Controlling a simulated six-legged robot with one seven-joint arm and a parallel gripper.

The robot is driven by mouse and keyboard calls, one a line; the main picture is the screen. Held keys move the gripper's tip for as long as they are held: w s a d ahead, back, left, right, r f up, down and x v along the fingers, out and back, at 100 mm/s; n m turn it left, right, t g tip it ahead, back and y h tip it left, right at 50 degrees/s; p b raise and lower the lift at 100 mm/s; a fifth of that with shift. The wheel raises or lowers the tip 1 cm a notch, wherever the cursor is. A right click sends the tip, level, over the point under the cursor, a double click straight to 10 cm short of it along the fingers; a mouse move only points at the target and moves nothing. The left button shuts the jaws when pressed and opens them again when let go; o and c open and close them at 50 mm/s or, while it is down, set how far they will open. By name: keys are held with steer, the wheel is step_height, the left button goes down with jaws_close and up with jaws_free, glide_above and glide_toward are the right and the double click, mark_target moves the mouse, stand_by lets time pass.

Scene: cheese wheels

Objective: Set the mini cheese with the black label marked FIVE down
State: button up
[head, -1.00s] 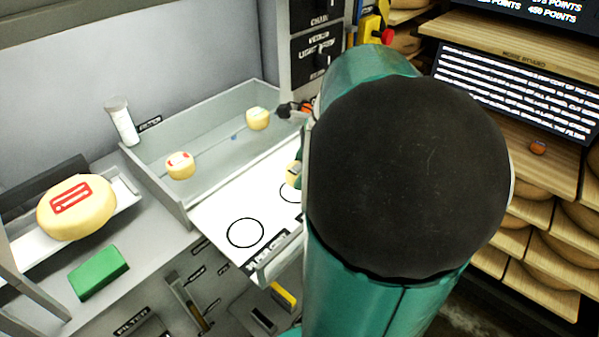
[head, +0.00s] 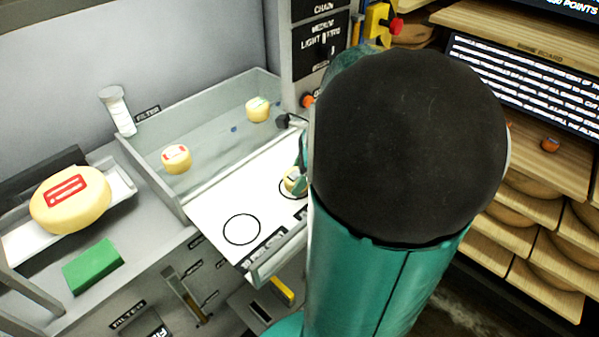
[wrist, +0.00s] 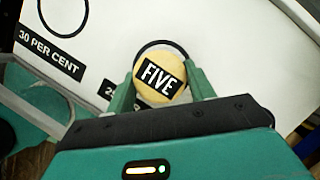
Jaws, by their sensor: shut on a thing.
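The mini cheese with the black FIVE label (wrist: 161,76) is between the two fingers of my gripper (wrist: 162,92) in the wrist view, and the fingers are shut on it. It lies over the lower part of a black circle (wrist: 166,43) on the white board. In the head view the cheese (head: 292,180) shows beside my arm, at the right-hand circle (head: 284,191); my arm hides part of it. I cannot tell whether the cheese touches the board.
An empty circle (head: 241,229) is on the white board (head: 210,205). A grey tray (head: 150,178) behind holds a red-labelled mini cheese (head: 176,158) and a green-labelled one (head: 258,109). A large cheese (head: 70,200) and a green block (head: 93,266) are at left.

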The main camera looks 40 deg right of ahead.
steer(key=shift+w+a+f, duration=0.1)
steer(key=o, duration=1.1)
steer(key=shift+f, duration=0.1)
steer(key=v, duration=1.2)
steer(key=a+n+h, duration=0.1)
steer(key=a+n, duration=0.8)
steer(key=a+n+t+h, duration=0.1)
steer(key=a+n, duration=0.7)
steer(key=n, duration=0.1)
steer(key=s+a+f+n+t+h, duration=0.1)
steer(key=a+n, duration=0.7)
steer(key=a, duration=0.1)
steer(key=shift+a+n, duration=0.4)
